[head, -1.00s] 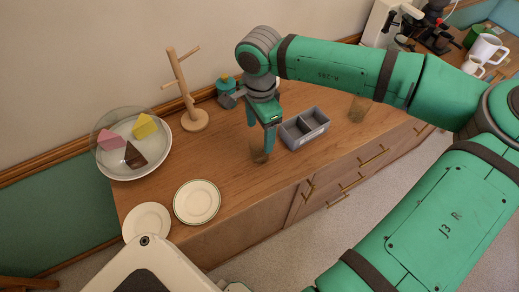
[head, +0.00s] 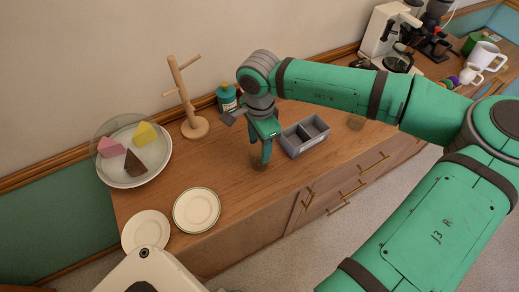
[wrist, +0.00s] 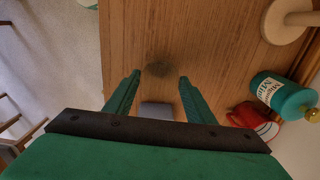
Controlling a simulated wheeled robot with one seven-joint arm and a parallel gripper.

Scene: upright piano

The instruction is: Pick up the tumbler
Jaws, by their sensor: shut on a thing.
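The tumbler (head: 259,163) is a small see-through brownish glass on the wooden counter, left of the grey divided box. In the wrist view it shows only as a faint dark round shape (wrist: 160,72) between the fingers. My gripper (head: 260,158) points down with one green finger on each side of the glass, shut on it. The fingers hide part of its sides. The tumbler appears upright, and I cannot make out a gap under it. A second similar glass (head: 356,122) stands farther right, beyond the box.
The grey divided box (head: 305,137) stands close to the right of my gripper. A wooden mug tree (head: 195,127) and teal bottle (head: 227,98) stand behind. Two plates (head: 197,206) (head: 146,231) and a covered cake dish (head: 134,178) lie left. A red mug (wrist: 245,115) shows in the wrist view.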

